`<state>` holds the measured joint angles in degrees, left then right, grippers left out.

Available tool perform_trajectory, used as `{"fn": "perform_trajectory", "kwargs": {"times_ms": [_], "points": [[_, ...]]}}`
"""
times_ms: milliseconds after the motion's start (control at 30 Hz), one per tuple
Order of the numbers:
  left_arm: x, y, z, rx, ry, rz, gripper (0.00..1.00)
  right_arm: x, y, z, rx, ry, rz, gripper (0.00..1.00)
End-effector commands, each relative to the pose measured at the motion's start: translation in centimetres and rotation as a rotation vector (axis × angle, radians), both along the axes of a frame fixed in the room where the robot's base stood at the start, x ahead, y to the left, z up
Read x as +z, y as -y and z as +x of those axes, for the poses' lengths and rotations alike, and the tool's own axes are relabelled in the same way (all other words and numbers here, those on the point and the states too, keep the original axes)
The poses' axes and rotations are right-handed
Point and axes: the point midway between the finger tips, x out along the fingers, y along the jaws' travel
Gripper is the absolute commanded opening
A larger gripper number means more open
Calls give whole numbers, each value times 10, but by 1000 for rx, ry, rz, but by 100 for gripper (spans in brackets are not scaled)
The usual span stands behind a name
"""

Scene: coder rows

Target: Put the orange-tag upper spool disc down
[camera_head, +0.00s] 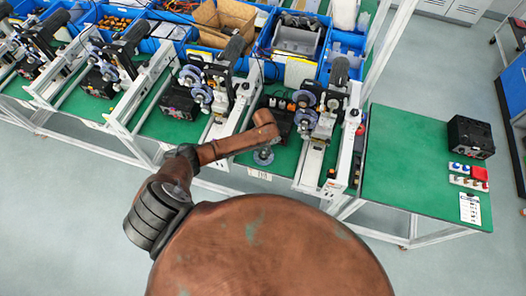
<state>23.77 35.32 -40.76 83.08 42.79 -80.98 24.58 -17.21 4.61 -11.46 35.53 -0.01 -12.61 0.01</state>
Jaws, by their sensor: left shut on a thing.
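My left arm reaches in from the left over the front of the green bench (410,165). My left gripper (264,149) points down at its end and is small and partly hidden by my arm. It is shut on a grey round spool disc (263,158), which shows just below it over the green top near the bench's front edge. I cannot tell whether the disc touches the bench, and no orange tag can be made out on it. My right gripper is not in view.
Coder machines with paired spool discs stand in a row, one (306,108) just right of my gripper. Blue bins (293,45) line the back. A black box (470,137) and small red and white parts sit at right. Bare green bench lies between.

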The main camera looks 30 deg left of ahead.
Motion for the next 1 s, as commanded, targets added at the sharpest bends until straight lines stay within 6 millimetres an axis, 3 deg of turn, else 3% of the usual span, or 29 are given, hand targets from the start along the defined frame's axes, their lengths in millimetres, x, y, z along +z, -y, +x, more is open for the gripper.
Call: {"fn": "perform_trajectory", "kwargs": {"times_ms": [100, 300, 333, 567, 867, 1000], "points": [[-10, -1, 1, 2, 1, 2, 0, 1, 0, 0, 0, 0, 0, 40], [-11, -1, 0, 1, 2, 2, 0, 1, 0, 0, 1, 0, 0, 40], [-12, -1, 0, 1, 1, 1, 25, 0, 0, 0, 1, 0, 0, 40], [-11, -1, 0, 1, 1, 2, 40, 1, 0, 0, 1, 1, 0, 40], [-10, -1, 0, 1, 2, 2, 41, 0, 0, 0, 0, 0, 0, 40], [3, 0, 1, 0, 4, 0, 41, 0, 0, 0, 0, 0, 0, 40]]}}
